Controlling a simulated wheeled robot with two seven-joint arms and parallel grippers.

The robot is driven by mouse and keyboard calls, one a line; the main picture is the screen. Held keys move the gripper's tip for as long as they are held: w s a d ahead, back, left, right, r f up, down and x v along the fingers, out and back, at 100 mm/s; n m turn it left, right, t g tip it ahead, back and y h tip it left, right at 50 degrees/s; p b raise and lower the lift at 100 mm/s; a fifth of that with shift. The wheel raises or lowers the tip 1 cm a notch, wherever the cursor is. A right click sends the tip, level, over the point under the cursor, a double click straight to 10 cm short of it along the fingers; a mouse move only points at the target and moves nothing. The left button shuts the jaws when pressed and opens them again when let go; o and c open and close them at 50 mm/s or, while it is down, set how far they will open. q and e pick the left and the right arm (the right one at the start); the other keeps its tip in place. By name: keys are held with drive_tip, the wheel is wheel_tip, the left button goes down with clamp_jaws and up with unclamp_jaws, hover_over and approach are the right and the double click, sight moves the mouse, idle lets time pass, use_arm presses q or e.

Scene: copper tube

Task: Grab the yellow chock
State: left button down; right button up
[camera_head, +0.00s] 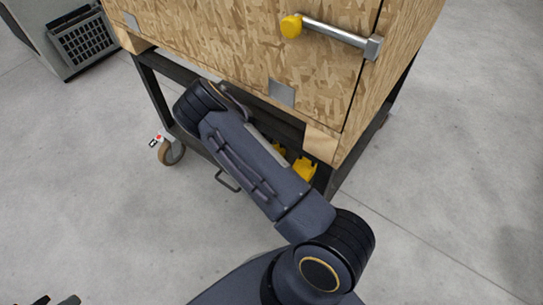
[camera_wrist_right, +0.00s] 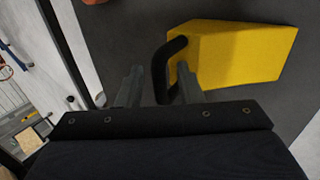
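The yellow chock (camera_wrist_right: 235,50) is a wedge with a black handle in the right wrist view. It lies on a dark surface at the upper right. My right gripper (camera_wrist_right: 158,76) is open, with the handle between its two separated fingers. I cannot tell whether either finger touches it. In the head view my right arm reaches under the wooden crate and its gripper is hidden. Only a bit of my left gripper (camera_head: 56,300) shows at the bottom left edge.
The wooden crate (camera_head: 225,45), with a metal bar handle (camera_head: 335,32) and yellow end cap, sits on a dark wheeled cart frame (camera_head: 150,85) above my right arm. A caster (camera_head: 171,152) stands at its left corner. A grey box (camera_head: 75,38) is at the upper left. The floor in front is clear.

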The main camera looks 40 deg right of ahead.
drive_tip(key=shift+r, duration=0.1)
drive_tip(key=shift+c, duration=0.2)
clamp_jaws()
